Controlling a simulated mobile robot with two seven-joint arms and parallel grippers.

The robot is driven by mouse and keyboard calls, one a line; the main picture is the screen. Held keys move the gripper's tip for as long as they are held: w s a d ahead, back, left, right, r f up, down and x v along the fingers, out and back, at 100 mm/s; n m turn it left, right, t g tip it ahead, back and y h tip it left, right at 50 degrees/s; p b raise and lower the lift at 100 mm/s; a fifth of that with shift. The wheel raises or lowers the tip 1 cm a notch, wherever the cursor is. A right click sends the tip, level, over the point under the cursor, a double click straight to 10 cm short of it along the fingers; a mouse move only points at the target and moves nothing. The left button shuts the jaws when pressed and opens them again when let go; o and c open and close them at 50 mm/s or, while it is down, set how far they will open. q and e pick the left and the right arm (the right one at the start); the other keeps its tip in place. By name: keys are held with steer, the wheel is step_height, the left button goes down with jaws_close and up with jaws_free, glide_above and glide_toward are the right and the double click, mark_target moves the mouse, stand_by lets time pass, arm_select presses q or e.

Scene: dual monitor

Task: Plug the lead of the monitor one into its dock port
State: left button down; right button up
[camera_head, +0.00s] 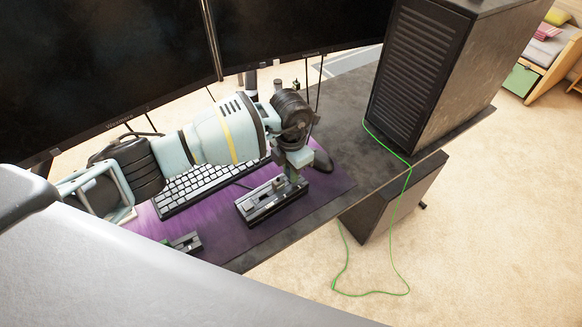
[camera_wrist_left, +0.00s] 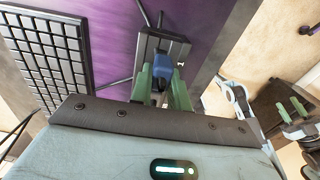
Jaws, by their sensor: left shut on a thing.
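My left gripper (camera_head: 291,177) reaches down over a dark dock block (camera_head: 268,202) on the purple mat in the head view. In the left wrist view its green fingers (camera_wrist_left: 161,84) are shut on a blue plug (camera_wrist_left: 160,68). The plug is at the near end of the dock (camera_wrist_left: 165,44). I cannot tell whether it is inside a port or just above it. The two monitors (camera_head: 110,60) (camera_head: 290,25) stand at the back. My right gripper (camera_wrist_left: 291,109) shows at the right of the left wrist view, its two green fingers apart and nothing between them.
A keyboard (camera_head: 190,188) lies behind the dock, partly hidden by my left arm. A second small block (camera_head: 184,243) sits near the front edge. A black computer tower (camera_head: 412,75) stands at the right. A green cable (camera_head: 408,190) hangs from it past the table edge.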

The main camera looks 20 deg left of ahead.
arm_select(q)
steer(key=shift+f, duration=0.75)
steer(key=c, duration=1.3)
jaws_free()
steer(key=shift+o, duration=0.2)
step_height(320, 180, up, 7)
steer(key=shift+f, duration=0.1)
steer(key=shift+r, duration=0.5)
steer(key=shift+f, duration=0.1)
